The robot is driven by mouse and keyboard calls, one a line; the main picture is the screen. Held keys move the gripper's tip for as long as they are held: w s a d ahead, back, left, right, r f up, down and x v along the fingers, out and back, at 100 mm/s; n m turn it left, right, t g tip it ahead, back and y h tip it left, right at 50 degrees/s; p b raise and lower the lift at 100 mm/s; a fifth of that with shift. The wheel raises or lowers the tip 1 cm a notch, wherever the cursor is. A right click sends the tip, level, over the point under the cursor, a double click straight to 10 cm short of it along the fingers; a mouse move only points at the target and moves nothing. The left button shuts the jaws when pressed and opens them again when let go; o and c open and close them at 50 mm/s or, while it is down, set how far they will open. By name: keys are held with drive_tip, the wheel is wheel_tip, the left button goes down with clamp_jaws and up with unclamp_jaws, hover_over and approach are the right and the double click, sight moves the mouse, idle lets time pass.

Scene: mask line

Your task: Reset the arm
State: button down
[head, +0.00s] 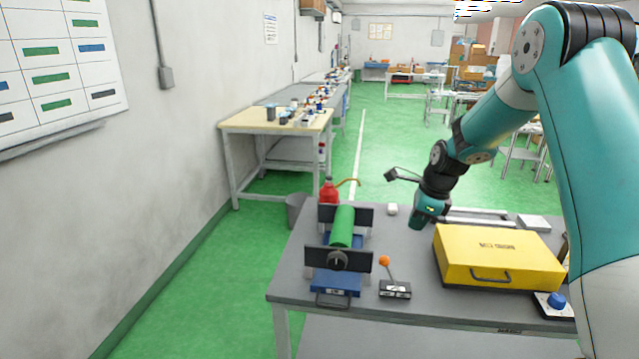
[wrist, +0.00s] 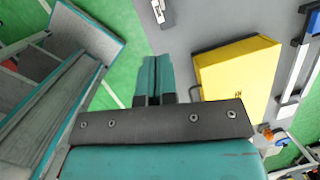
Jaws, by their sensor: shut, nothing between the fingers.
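My gripper (head: 424,221) hangs at the end of my teal arm, above the back half of the grey workbench (head: 330,293). It is left of the yellow case (head: 497,256) and right of the green roller (head: 342,226). In the wrist view, the two teal fingers (wrist: 153,72) lie side by side, shut with nothing between them. The yellow case also shows there (wrist: 232,72), to the right of the fingers. My arm is bent, coming down from the upper right of the head view.
A lever with an orange knob (head: 385,261) stands at the bench's front, right of the roller's blue base (head: 335,281). A red bottle (head: 328,192) stands behind the roller. A blue knob (head: 556,301) sits at the front right.

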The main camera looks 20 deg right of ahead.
drive_tip(key=s+a+r+n+y, duration=0.1)
drive_tip(key=s+a+r+n, duration=0.4)
drive_tip(key=a+n, duration=0.4)
drive_tip(key=s+a+r+n+y, duration=0.1)
drive_tip(key=s+a+r+n, duration=0.55)
drive_tip(key=a, duration=0.45)
drive_tip(key=s+a+r+n+g, duration=0.1)
drive_tip(key=s+a+n, duration=0.3)
drive_tip(key=s+n, duration=0.4)
drive_tip(key=s+a+r+n+g, duration=0.1)
drive_tip(key=s+a+n, duration=0.4)
drive_tip(key=s+n, duration=0.4)
drive_tip(key=shift+s+r+g+y, duration=0.3)
drive_tip(key=shift+s+r+y, duration=0.1)
drive_tip(key=shift+s, duration=0.7)
drive_tip(key=shift+d, duration=0.1)
